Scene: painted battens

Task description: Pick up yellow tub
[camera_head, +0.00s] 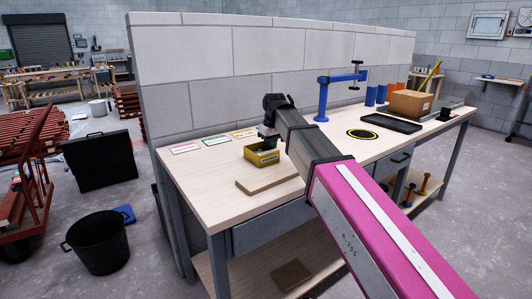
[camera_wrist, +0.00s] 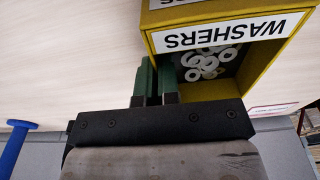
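The yellow tub (camera_head: 263,158) is on the pale workbench, beside a flat wooden board. In the wrist view the tub (camera_wrist: 222,32) carries a white WASHERS label and holds several pale washers (camera_wrist: 208,63). The fingers hide part of that wall. I cannot tell whether the tub is slightly off the bench.
A wooden board (camera_head: 267,184) lies in front of the tub. Label cards (camera_head: 215,140) lie behind left. A blue clamp stand (camera_head: 323,98), black tray (camera_head: 388,122) and cardboard box (camera_head: 411,104) stand farther right. A block wall (camera_head: 250,75) runs behind the bench.

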